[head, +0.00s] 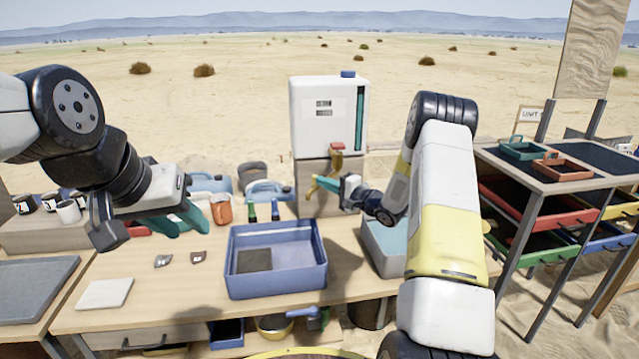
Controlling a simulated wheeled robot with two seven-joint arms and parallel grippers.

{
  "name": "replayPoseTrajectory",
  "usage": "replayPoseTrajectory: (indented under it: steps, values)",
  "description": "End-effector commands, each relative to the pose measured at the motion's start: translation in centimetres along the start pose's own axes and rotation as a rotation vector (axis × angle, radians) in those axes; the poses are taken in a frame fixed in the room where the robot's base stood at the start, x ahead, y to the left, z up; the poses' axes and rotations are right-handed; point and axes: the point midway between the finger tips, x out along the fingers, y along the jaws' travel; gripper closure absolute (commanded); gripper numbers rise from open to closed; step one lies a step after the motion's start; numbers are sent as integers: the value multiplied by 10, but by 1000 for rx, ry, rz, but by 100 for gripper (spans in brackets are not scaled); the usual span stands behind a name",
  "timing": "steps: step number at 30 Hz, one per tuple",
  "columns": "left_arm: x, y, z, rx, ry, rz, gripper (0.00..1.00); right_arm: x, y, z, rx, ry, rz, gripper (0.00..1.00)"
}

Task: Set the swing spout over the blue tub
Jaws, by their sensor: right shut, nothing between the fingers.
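The white dispenser (328,112) stands on a wooden block behind the table's middle. Its brass-coloured swing spout (336,162) hangs below a red tap handle (337,146) and appears to slant down to the left. The blue tub (277,279) sits on the table in front and to the left, with a dark patch on its floor. I cannot tell whether the spout's end is over it. My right gripper (322,184) is shut and empty beside the spout; contact is unclear. My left gripper (187,220) is over the table's left side; its jaw opening is unclear.
A grey tub (370,255) with light blue contents stands right of the blue tub, partly behind my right arm. Bottles (275,210), an orange mug (222,211) and blue jugs (268,190) stand behind. Two small shards (197,257) and a pale tile (104,293) lie left.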

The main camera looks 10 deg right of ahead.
Motion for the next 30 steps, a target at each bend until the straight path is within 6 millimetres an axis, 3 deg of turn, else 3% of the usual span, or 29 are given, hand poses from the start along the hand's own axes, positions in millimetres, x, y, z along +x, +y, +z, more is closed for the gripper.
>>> replayPoseTrajectory:
  steps: [7, 17, 30]
  values:
    - [0, 0, 0, 0, 0, 0, 64, 2, 0, 2, 0, 11, -2, 100]
    - [0, 0, 0, 0, 0, 0, 64, 30, 0, 10, 2, 103, 0, 100]
    - [0, 0, 0, 0, 0, 0, 64, 32, 0, 12, 0, 101, 0, 100]
